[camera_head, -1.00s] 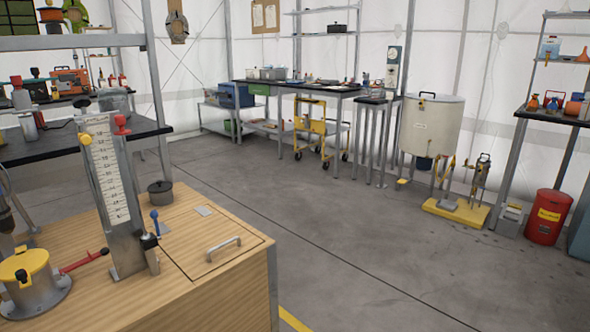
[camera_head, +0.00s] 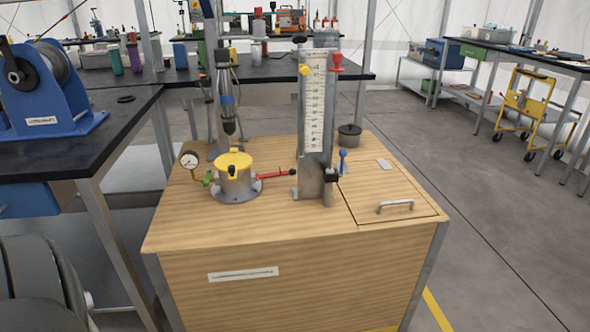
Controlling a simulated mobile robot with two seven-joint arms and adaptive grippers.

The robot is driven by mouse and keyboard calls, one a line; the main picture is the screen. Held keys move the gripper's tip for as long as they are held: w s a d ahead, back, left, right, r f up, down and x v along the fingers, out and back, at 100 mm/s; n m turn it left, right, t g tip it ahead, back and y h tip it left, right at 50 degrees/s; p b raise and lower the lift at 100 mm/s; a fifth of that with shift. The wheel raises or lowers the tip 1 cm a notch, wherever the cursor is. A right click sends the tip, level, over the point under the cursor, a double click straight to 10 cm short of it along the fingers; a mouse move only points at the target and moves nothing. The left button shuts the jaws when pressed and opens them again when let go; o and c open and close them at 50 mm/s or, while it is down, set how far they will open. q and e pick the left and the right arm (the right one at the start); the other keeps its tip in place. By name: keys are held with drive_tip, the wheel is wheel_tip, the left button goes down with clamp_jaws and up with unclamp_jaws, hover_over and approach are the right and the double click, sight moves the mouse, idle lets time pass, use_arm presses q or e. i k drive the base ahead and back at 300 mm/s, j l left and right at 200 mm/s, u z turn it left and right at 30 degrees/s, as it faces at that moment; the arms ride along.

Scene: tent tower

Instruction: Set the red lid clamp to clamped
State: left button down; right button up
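A small metal pot with a yellow lid (camera_head: 234,160) stands on the left part of a wooden cabinet top (camera_head: 230,222). A red lever (camera_head: 273,175), which looks like the red lid clamp, sticks out roughly level from the pot's right side. It has a dark tip close to the base of the upright scale column. I cannot tell from this view whether the clamp is engaged on the lid. Neither of my grippers shows in the view.
The tall scale column (camera_head: 317,120) with red and yellow knobs stands just right of the lever. A round gauge (camera_head: 189,160) is left of the pot. A dark pot (camera_head: 349,135) and hatch handle (camera_head: 394,206) lie right. A blue reel machine (camera_head: 50,95) sits on the left bench.

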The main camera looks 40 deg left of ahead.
sight(293, 171)
drive_tip(key=i+l, duration=0.7)
drive_tip(key=l, duration=0.25)
drive_tip(key=i+l+u, duration=0.1)
drive_tip(key=u, duration=0.3)
drive_tip(key=l+u, duration=0.25)
drive_tip(key=u, duration=0.15)
drive_tip(key=i+l+u, duration=0.1)
drive_tip(key=l+u, duration=0.15)
drive_tip(key=u, duration=1.05)
